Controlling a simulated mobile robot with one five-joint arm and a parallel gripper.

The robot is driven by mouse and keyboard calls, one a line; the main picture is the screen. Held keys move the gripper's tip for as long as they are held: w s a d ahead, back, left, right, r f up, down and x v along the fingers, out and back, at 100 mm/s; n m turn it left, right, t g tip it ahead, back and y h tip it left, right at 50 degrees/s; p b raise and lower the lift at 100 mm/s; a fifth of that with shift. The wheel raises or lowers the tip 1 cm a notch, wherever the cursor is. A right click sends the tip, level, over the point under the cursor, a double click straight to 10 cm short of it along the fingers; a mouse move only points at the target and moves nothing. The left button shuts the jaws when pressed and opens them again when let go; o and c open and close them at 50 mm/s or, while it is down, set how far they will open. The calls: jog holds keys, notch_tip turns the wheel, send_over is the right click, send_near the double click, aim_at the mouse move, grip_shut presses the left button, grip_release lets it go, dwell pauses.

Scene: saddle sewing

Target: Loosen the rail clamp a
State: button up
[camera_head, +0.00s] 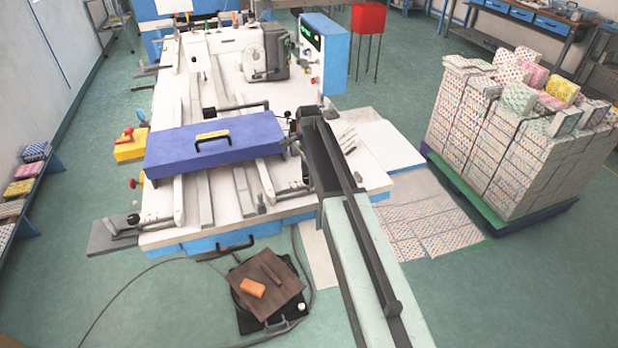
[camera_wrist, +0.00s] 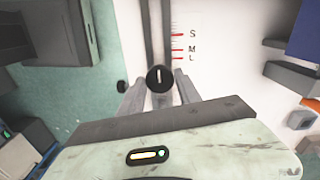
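A round black knob (camera_wrist: 160,78) with a short white line, upright in the picture, shows in the wrist view; I take it for rail clamp a. It sits beside a white plate with red marks S, M and L (camera_wrist: 190,45). My gripper (camera_wrist: 159,82) has its two grey fingers on either side of the knob, very near its edges. I cannot tell whether they press on it or stand just clear. In the head view my arm reaches over the white machine table (camera_head: 215,228) and hides the knob and fingertips.
A control box (camera_head: 323,50) stands behind. A pallet of patterned stacks (camera_head: 510,130) is on the right.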

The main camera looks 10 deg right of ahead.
grip_shut()
jog(key=shift+n, duration=0.3)
jog(key=n, duration=0.3)
jog(key=shift+n, duration=0.4)
jog(key=n, duration=0.4)
jog(key=shift+n, duration=0.3)
jog(key=n, duration=0.6)
jog(key=shift+w+a, duration=0.1)
jog(key=n, duration=0.5)
jog(key=shift+n, duration=0.3)
